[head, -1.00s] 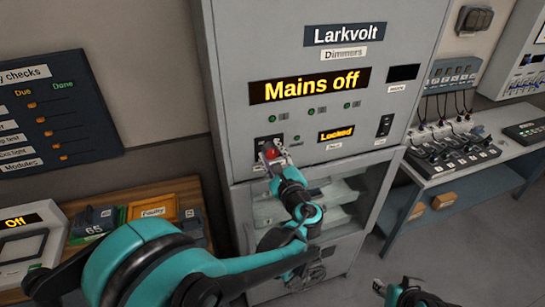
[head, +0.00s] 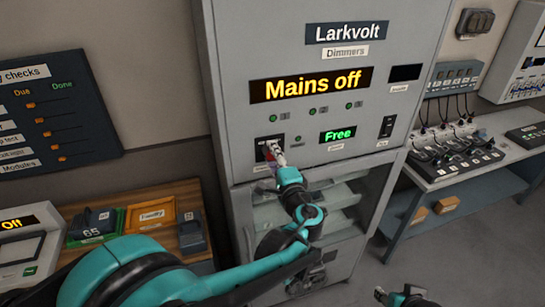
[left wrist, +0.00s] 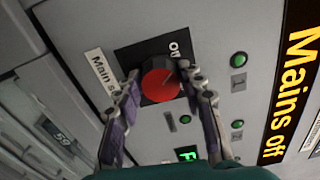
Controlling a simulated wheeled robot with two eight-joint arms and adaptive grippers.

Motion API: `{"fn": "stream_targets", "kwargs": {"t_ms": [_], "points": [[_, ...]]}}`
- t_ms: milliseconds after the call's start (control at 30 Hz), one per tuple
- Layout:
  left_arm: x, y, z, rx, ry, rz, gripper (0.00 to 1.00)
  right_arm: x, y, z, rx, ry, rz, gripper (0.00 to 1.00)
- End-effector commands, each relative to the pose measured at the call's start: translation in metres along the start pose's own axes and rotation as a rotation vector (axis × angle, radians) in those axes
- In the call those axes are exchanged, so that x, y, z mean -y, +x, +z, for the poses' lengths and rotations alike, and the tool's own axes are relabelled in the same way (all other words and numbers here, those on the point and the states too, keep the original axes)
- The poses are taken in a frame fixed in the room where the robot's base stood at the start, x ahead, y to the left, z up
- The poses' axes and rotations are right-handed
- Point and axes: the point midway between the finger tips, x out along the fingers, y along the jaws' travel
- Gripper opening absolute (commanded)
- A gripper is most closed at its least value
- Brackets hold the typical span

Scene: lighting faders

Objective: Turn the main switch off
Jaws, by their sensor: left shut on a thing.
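The main switch is a round red knob (left wrist: 161,79) on a black plate of the grey Larkvolt dimmer cabinet (head: 225,100). Its "off" mark shows at the plate's edge in the left wrist view. My left gripper (head: 272,152) is at the switch, and its fingers are shut on the red knob, one on each side in the left wrist view (left wrist: 161,88). In the head view the gripper covers part of the knob. The yellow display (head: 312,85) reads "Mains off". A small green display (head: 337,135) reads "Free". My right gripper (head: 400,296) is at the bottom edge, partly cut off.
A fader desk (head: 450,150) stands on a table at right. A black rocker switch (head: 387,126) is on the cabinet. Floor at lower right is clear.

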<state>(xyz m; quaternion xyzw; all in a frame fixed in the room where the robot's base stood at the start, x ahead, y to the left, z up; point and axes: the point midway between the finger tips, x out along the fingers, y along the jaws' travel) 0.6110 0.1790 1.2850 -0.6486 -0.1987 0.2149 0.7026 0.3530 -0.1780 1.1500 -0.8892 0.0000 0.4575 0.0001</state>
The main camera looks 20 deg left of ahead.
Motion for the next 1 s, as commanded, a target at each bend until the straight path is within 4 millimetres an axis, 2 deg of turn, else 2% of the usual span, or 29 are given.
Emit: {"fn": "stream_targets", "kwargs": {"t_ms": [300, 767, 800, 833, 867, 1000], "points": [[-0.0012, -0.0002, 0.0005, 0.001, -0.087, 0.002, 0.10, 0.0000, 0.0017, 0.0012, 0.000, 0.000, 0.000, 0.40], [-0.0015, -0.0003, 0.0005, 0.001, -0.097, 0.002, 0.10, 0.0000, 0.0018, 0.0013, 0.000, 0.000, 0.000, 0.40], [-0.0015, -0.0003, 0.0004, 0.001, -0.097, 0.002, 0.49, 0.0000, 0.0018, 0.0013, 0.000, 0.000, 0.000, 0.40], [-0.0014, -0.0003, 0.0004, 0.001, -0.097, 0.002, 0.57, 0.0000, 0.0018, 0.0013, 0.000, 0.000, 0.000, 0.40], [-0.0014, -0.0003, 0.0004, 0.001, -0.097, 0.002, 0.60, 0.0000, 0.0018, 0.0013, 0.000, 0.000, 0.000, 0.40], [-0.0011, -0.0002, 0.0002, 0.001, -0.096, 0.001, 0.60, 0.0000, 0.0018, 0.0013, 0.000, 0.000, 0.000, 0.40]]}}
